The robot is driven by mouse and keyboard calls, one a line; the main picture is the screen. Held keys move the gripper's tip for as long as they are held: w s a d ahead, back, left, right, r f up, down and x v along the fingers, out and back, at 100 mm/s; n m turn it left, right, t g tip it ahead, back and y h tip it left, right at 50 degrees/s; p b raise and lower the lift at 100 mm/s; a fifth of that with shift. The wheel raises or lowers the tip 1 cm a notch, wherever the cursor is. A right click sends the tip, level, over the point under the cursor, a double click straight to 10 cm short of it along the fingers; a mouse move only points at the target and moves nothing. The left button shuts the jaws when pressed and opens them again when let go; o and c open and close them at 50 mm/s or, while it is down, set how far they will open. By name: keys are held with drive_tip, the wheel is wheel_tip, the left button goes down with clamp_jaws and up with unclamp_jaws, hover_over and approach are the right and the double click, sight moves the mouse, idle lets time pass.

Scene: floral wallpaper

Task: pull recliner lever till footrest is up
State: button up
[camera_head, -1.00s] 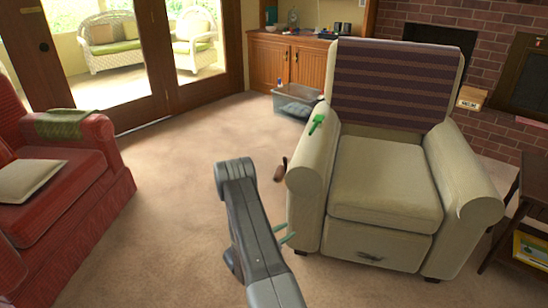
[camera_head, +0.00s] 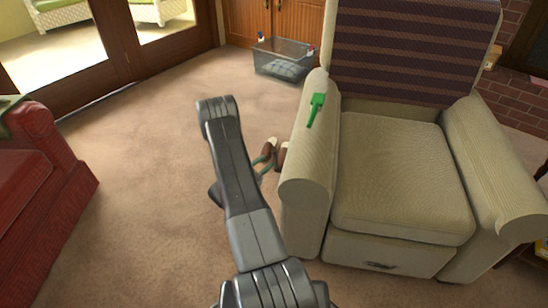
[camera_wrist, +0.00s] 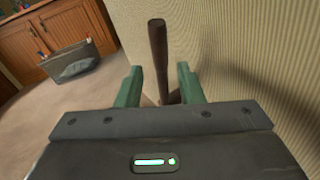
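The beige recliner (camera_head: 400,185) stands right of centre in the head view. Its front footrest panel (camera_head: 350,250) is down, flush with the chair's front. In the wrist view, a dark brown lever (camera_wrist: 157,45) stands upright close beside the chair's woven side (camera_wrist: 240,50). My gripper (camera_wrist: 160,88) is open, with its green fingers on either side of the lever; the lever's lower part looks nearer the right finger. Contact cannot be told.
A green object (camera_head: 316,108) lies on the chair's left arm. A grey bin (camera_head: 282,60) stands on the carpet behind, before a wooden cabinet (camera_head: 275,20). A red armchair (camera_head: 40,200) is at the left.

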drive_tip(key=b+x, duration=0.1)
drive_tip(key=x, duration=0.5)
drive_tip(key=shift+c, duration=0.4)
clamp_jaws()
